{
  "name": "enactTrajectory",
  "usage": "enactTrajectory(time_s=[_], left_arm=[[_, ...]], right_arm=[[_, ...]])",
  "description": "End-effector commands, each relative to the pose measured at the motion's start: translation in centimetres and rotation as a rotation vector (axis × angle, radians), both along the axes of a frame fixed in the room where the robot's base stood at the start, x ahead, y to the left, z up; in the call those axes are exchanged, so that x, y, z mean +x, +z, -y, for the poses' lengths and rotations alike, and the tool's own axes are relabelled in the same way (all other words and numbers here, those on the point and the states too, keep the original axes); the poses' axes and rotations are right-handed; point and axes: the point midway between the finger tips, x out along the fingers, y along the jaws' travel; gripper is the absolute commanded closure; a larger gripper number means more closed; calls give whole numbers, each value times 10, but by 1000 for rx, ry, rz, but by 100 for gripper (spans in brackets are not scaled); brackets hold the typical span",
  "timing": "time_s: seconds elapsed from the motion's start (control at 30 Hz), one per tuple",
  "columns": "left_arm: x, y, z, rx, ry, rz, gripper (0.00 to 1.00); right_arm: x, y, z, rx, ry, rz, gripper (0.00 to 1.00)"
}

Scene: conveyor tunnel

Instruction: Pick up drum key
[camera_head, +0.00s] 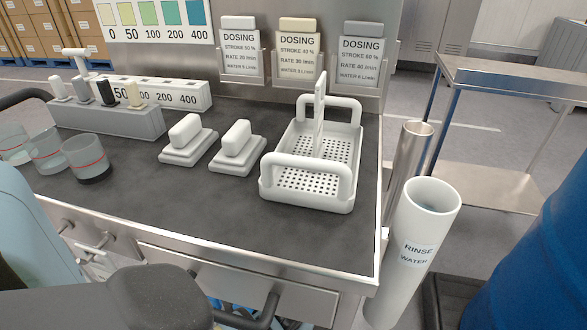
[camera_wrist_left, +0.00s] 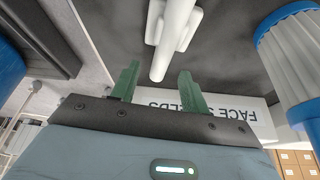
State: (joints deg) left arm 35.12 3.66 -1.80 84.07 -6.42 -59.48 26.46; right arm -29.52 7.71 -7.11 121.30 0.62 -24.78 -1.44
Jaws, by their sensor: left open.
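In the left wrist view, my left gripper (camera_wrist_left: 160,84) is open, with its two green fingers apart. A white rod-shaped piece (camera_wrist_left: 176,40) with wider white parts beside it stands over a dark surface. Its near end shows between or just beyond the fingertips; I cannot tell if it is touched or whether it is the drum key. My left gripper's fingers do not show in the head view.
A white basket (camera_head: 352,158), two white blocks (camera_head: 188,140) and several glass beakers (camera_head: 85,157) stand on the dark counter. The rinse water tube (camera_head: 413,245) stands by its right edge, near a blue drum (camera_head: 535,255). A blue-and-white cylinder (camera_wrist_left: 288,50) is right in the wrist view.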

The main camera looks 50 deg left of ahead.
Motion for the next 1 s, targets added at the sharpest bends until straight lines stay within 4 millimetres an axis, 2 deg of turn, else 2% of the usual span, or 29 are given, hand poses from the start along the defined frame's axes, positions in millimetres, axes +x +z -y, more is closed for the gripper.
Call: enactTrajectory(time_s=[0.03, 0.13, 0.4, 0.73, 1.0], left_arm=[[2, -12, -1, 1, 0, -5, 55], [6, -22, -2, 0, -1, -2, 55], [8, -22, -3, -1, 0, -1, 55], [8, -22, -3, -1, 0, -1, 98], [8, -22, -2, -1, 0, 0, 100]], right_arm=[[-2, -9, 0, 0, 0, -8, 50], [-2, -15, 1, -1, 0, -13, 50], [4, -15, 1, -2, 1, -2, 50], [4, -15, 1, -2, 1, 2, 50], [1, -14, 1, -2, 1, -4, 50]])
